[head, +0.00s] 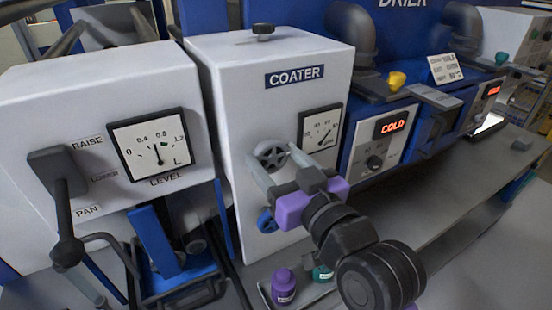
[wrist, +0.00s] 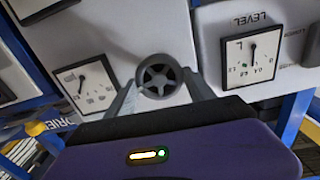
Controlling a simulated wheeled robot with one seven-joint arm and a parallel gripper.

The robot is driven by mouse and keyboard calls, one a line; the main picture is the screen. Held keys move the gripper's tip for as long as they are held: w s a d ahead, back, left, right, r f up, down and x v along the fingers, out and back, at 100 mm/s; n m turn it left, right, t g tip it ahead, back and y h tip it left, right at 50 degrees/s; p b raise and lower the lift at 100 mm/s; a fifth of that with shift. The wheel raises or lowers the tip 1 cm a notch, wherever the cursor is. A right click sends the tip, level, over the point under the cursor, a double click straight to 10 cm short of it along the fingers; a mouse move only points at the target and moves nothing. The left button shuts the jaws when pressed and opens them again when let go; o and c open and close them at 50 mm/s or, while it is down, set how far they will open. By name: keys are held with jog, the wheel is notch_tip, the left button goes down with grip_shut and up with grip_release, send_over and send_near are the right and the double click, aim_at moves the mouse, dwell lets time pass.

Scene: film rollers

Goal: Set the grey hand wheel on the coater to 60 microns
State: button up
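The grey hand wheel (head: 271,155) is on the white front of the coater (head: 238,110), under the COATER label. It also shows in the wrist view (wrist: 158,76), round with spokes. My gripper (head: 275,160), with a purple body, faces the wheel, one finger on each side of it. In the wrist view the fingertips (wrist: 160,82) appear at the wheel's left and right edges; whether they touch it I cannot tell. The coater dial (head: 322,132) is right of the wheel, its needle slanting to the upper right. Its numbers are too small to read surely.
Left stands a white unit with a LEVEL dial (head: 156,143) and a dark lever (head: 62,190). A blue knob (head: 266,220) is below the wheel. Purple (head: 284,287) and teal (head: 322,273) bottles stand below my arm. A drier panel reading COLD (head: 392,126) is at right.

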jog(key=c, duration=0.7)
jog(key=shift+n, duration=0.3)
jog(key=n+b, duration=0.2)
jog(key=n, duration=0.1)
jog(key=shift+f+n+b, duration=0.15)
jog(key=shift+n+b, duration=0.15)
jog(key=shift+b, duration=0.05)
jog(key=n+b, duration=0.1)
jog(key=n, duration=0.1)
jog(key=n+b, duration=0.2)
jog(key=n, duration=0.1)
jog(key=shift+s+a+n, duration=0.15)
jog(key=shift+n, duration=0.15)
jog(key=o, duration=1.4)
